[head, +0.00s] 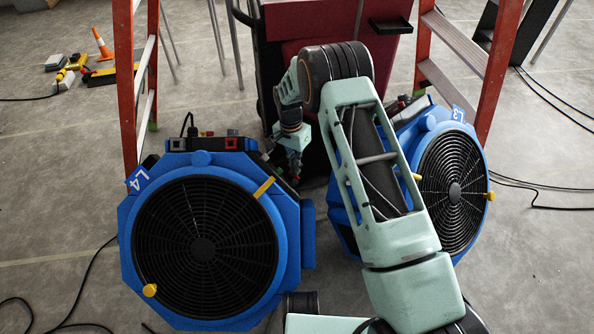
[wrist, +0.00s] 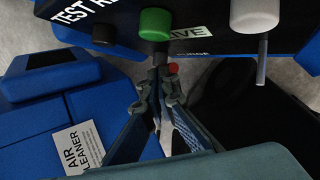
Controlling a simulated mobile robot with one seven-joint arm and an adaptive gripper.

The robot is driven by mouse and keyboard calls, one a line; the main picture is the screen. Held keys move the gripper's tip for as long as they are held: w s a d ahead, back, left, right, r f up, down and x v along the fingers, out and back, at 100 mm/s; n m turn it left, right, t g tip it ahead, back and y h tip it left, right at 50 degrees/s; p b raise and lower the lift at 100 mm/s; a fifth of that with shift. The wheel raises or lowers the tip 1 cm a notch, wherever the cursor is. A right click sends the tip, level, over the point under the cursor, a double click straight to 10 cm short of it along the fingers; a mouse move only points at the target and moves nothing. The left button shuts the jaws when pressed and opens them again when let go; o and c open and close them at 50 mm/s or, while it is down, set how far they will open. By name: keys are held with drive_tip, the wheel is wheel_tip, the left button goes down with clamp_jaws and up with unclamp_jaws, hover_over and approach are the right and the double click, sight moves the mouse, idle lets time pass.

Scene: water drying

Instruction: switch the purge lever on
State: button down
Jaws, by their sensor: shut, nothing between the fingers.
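In the wrist view, a dark panel (wrist: 205,25) spans the top, with small lettering that seems to read PURGE near its lower edge. A small red tip (wrist: 172,68) shows just below that lettering, beside my fingertips; it may be the purge lever, but its stem is hidden. My gripper (wrist: 161,76) is shut and empty, its fingertips close under the panel edge. Whether they touch the red tip I cannot tell. In the head view my gripper (head: 294,170) hangs low between the two blue fans, and the lever cannot be made out there.
The panel carries a green knob (wrist: 156,23) and a white knob (wrist: 254,14) with a rod hanging below it. A blue body labelled AIR CLEANER (wrist: 84,148) lies left. Fans L4 (head: 205,245) and L3 (head: 452,190) flank my arm; orange ladder legs (head: 124,80) stand behind.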

drive_tip(key=shift+r+p, duration=0.4)
drive_tip(key=shift+r, duration=0.4)
